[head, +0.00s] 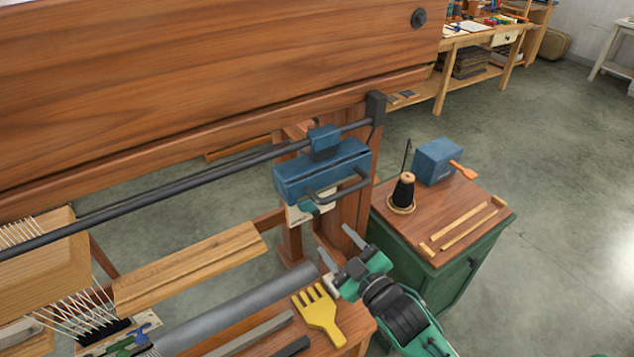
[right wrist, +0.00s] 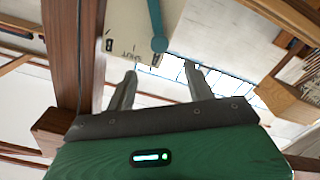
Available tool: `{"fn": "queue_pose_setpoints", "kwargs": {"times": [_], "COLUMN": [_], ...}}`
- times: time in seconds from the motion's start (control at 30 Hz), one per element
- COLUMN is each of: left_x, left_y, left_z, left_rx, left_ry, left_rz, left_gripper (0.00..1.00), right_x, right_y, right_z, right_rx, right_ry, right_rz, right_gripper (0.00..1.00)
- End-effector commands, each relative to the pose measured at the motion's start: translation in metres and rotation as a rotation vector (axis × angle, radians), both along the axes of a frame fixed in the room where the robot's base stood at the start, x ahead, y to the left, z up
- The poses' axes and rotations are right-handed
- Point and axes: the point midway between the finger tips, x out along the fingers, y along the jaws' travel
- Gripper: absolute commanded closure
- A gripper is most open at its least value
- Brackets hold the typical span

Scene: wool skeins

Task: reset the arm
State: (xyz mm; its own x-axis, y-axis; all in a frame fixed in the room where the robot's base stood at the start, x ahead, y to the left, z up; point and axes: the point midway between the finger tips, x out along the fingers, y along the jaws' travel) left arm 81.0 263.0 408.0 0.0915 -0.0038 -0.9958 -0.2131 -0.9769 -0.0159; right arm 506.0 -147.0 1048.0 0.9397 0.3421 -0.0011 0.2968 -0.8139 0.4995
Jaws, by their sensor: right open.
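My right gripper (head: 338,246) is open and empty, its two grey fingers spread apart. In the head view it is just below a blue carriage (head: 322,172) with a dark bar handle, which sits on a rail. Under the carriage is a cream plate (head: 303,213) with a small teal lever (head: 310,208). In the right wrist view my fingers (right wrist: 160,72) point toward the cream plate (right wrist: 125,35), which bears printed letters, and the teal lever (right wrist: 157,25). Nothing is between the fingers. My left gripper is not in view.
A yellow fork-like comb (head: 319,316) lies on the wooden bench below my right gripper. A green cabinet (head: 455,283) at right carries a black thread cone (head: 403,191), a blue box (head: 437,161) and wooden strips. A large wooden beam (head: 200,70) spans the upper left.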

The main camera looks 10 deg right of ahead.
Motion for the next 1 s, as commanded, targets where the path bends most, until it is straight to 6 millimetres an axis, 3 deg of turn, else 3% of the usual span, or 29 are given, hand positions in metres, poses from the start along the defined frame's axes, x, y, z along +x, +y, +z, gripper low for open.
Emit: {"fn": "queue_pose_setpoints", "kwargs": {"times": [0.17, 0.37, 0.47, 0.7, 1.0], "left_x": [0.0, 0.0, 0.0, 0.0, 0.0], "left_y": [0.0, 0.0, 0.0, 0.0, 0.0], "left_z": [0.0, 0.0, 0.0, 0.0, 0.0], "left_rx": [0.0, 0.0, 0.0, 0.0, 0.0], "left_ry": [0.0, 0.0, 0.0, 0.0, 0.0], "left_rz": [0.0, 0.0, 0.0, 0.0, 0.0], "left_gripper": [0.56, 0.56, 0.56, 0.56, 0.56], "right_x": [-0.002, -0.022, -0.045, -0.119, -0.197], "right_y": [-0.001, -0.018, -0.031, -0.059, -0.077], "right_z": [-0.003, -0.036, -0.06, -0.108, -0.13], "right_rx": [0.003, 0.025, 0.043, 0.077, 0.097], "right_ry": [0.021, 0.248, 0.426, 0.841, 1.18], "right_rz": [-0.007, -0.091, -0.158, -0.319, -0.457], "right_gripper": [0.46, 0.46, 0.46, 0.46, 0.46]}}
